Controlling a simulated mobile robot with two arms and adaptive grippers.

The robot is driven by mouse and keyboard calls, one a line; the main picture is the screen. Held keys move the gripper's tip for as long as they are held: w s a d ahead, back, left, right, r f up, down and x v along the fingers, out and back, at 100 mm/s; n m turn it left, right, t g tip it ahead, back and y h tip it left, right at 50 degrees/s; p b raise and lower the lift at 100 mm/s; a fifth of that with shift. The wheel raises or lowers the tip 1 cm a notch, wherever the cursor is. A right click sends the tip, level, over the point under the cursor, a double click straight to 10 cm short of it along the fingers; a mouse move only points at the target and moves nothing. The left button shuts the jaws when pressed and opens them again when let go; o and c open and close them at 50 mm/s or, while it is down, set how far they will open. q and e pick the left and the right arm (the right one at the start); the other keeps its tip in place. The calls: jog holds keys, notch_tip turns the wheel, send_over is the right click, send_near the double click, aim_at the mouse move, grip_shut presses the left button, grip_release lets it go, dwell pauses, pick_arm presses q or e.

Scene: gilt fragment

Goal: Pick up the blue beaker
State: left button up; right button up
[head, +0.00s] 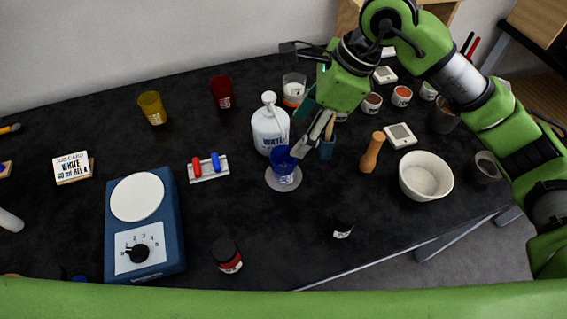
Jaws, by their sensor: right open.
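The blue beaker (284,168) stands upright on a round light grey disc (284,186) near the middle of the table. My right gripper (302,147) reaches down from the upper right. It is open, with a grey finger tip at the beaker's upper right rim. I cannot tell whether it touches the beaker. The other finger is hard to make out. My left gripper is not in view.
A white bottle (269,130) stands close behind the beaker. A red and blue pair on a white rack (209,168) lies left. A wooden pestle (372,153) and white bowl (425,178) stand right. A blue scale (145,228) is left.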

aim_at(286, 153)
jog(key=p+x, duration=0.3)
jog(key=x, duration=0.5)
jog(key=shift+d+f, duration=0.15)
jog(key=shift+f, duration=0.1)
jog(key=shift+a+f, duration=0.25)
jog(key=shift+f, duration=0.3)
jog(key=c, duration=1.6)
